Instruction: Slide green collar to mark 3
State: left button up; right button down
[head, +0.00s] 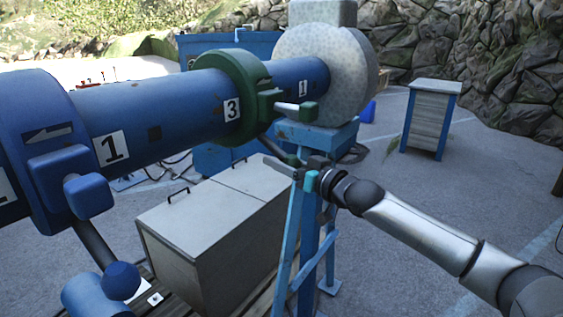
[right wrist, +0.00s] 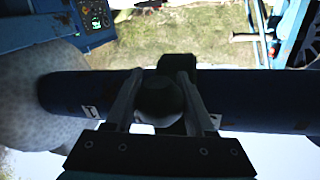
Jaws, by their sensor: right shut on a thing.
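The green collar (head: 246,70) is around the thick blue tube (head: 160,105). A white plate with a black 3 (head: 232,108) shows right against the collar's left edge. In the right wrist view my right gripper (right wrist: 158,82) is shut on a dark round knob (right wrist: 160,97) below the tube. My left gripper is not in view.
A speckled pale drum (head: 325,65) stands at the tube's right end on a blue stand (head: 308,230). A blue clamp (head: 60,150) surrounds the tube at left. A grey box with lids (head: 195,225) stands below. Open pavement lies right, with a cabinet (head: 430,115) behind.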

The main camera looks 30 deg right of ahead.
jog(key=shift+a+f, duration=0.1)
jog(key=shift+a, duration=0.1)
jog(key=c, duration=0.6)
grip_release()
jog(key=shift+c, duration=0.2)
jog(key=shift+o, duration=1.4)
jog(key=shift+s+a, duration=0.1)
jog(key=shift+a, duration=0.05)
jog(key=shift+o, duration=0.4)
jog(key=shift+s, duration=0.15)
